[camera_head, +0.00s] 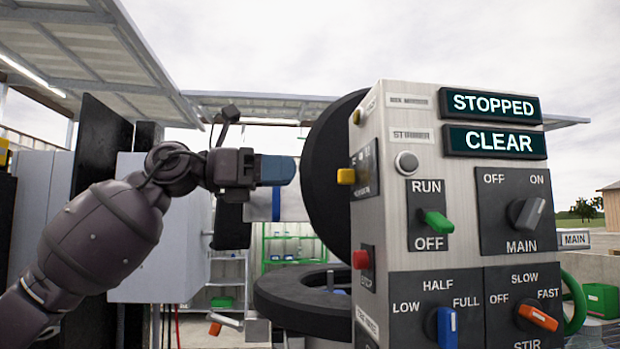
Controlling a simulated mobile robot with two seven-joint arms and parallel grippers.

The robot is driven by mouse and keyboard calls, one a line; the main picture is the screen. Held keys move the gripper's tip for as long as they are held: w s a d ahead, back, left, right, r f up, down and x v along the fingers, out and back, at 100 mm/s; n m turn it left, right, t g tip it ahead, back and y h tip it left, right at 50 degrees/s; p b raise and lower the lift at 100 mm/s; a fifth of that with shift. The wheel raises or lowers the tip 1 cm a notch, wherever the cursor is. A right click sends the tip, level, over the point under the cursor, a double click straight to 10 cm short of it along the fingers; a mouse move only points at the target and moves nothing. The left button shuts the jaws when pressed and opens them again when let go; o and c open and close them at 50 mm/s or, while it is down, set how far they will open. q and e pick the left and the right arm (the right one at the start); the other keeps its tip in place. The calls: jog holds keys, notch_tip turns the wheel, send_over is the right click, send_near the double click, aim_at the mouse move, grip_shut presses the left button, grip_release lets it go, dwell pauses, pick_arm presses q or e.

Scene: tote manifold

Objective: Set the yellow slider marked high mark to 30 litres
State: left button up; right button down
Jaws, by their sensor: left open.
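No label reading high mark can be read in this view. I cannot tell whether either one is the slider, and no litre scale can be read. My left gripper (277,170) is open, its blue tip pointing right, left of the yellow knob and apart from it in the picture. My right gripper is not in view.
The control box (460,262) carries a green RUN/OFF switch (436,221), a black MAIN knob (528,213), a blue knob (446,327), an orange STIR knob (537,317) and a red button (361,260). Signs read STOPPED and CLEAR.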

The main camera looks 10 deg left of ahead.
pick_arm(q)
jog(key=shift+v, duration=1.25)
